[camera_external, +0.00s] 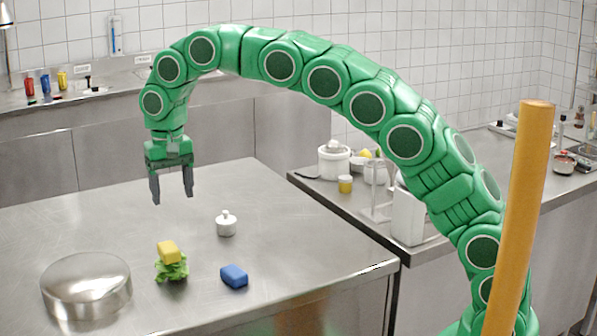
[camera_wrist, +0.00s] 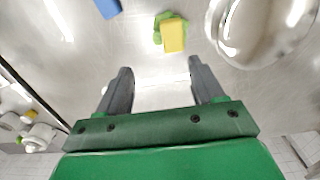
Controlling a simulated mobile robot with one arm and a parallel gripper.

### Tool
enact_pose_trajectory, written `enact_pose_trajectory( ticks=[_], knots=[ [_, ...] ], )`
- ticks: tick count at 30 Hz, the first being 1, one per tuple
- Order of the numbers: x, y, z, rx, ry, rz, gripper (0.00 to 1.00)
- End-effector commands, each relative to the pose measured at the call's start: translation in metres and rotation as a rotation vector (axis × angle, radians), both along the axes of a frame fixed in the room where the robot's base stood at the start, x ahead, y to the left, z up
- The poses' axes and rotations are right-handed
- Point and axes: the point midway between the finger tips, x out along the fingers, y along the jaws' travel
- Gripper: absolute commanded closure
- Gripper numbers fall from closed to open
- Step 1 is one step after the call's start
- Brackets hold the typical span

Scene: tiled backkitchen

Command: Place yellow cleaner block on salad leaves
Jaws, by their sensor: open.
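The yellow cleaner block (camera_external: 168,251) rests on top of the green salad leaves (camera_external: 172,270) on the steel table. In the wrist view the yellow block (camera_wrist: 173,36) covers much of the salad leaves (camera_wrist: 158,31). My gripper (camera_external: 172,199) is open and empty, raised above the table and apart from the block. Its two dark fingers also show in the wrist view (camera_wrist: 160,78), with nothing between them.
A blue block (camera_external: 234,276) lies right of the leaves. A small white lidded pot (camera_external: 226,224) stands behind them. A large round metal lid or dish (camera_external: 86,286) sits at the left. The steel table (camera_external: 300,235) is clear at its right side.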

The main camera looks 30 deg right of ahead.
Motion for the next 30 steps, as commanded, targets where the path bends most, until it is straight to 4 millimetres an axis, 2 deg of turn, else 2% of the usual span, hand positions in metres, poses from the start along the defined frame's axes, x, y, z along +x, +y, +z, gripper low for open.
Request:
enact_pose_trajectory(
  ticks=[5,14,23,30],
  knots=[
    [-0.002,-0.059,0.017,-0.012,0.006,-0.018,0.33],
    [-0.022,-0.158,0.036,-0.027,0.021,-0.036,0.33],
    [-0.064,-0.249,0.045,-0.036,0.048,-0.047,0.33],
    [-0.111,-0.311,0.045,-0.035,0.068,-0.05,0.33]
  ],
)
